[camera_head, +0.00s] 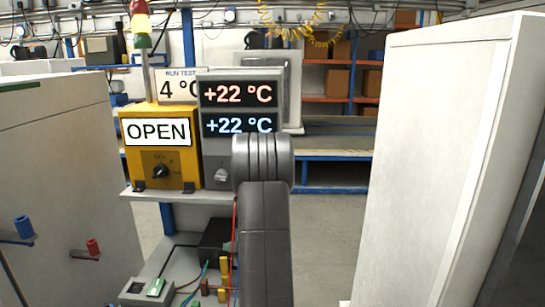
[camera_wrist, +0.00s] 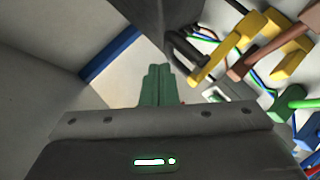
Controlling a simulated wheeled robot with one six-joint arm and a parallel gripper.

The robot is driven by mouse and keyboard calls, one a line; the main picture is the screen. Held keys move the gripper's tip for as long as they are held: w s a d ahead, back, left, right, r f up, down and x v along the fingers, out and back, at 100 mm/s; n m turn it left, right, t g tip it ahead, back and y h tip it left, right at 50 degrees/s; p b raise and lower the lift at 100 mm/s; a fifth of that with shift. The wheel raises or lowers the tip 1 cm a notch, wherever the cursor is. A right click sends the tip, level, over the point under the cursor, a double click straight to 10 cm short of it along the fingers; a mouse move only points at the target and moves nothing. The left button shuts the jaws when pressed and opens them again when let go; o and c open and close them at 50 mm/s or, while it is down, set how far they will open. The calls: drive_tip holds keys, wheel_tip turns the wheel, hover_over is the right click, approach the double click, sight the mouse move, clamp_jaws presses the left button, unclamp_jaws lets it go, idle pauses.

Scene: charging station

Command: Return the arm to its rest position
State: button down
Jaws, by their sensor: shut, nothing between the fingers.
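My arm (camera_head: 264,235) rises in the middle of the head view, a dark grey link with a rounded joint at its top. My gripper is not clearly visible there. In the wrist view my gripper (camera_wrist: 160,85) shows as two green fingers side by side, closed together, with nothing between them. The fingers point away from the grey wrist housing. Several coloured connectors, including a yellow one (camera_wrist: 238,38) and a green one (camera_wrist: 288,102), lie to the right of the fingers.
A yellow box marked OPEN (camera_head: 160,147) and a grey temperature display (camera_head: 240,105) stand on a shelf behind my arm. A white cabinet (camera_head: 75,185) is at left, a tall white panel (camera_head: 435,160) at right. Wired parts, including a black box (camera_head: 214,240), sit below the shelf.

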drive_tip(key=s+d+r+n+t+b, duration=0.1)
drive_tip(key=s+d+r+t+b, duration=0.1)
drive_tip(key=s, duration=0.9)
drive_tip(key=shift+d+r+n+y+b, duration=0.3)
drive_tip(key=shift+d+y+b, duration=0.15)
drive_tip(key=shift+b, duration=0.9)
drive_tip(key=shift+s, duration=0.1)
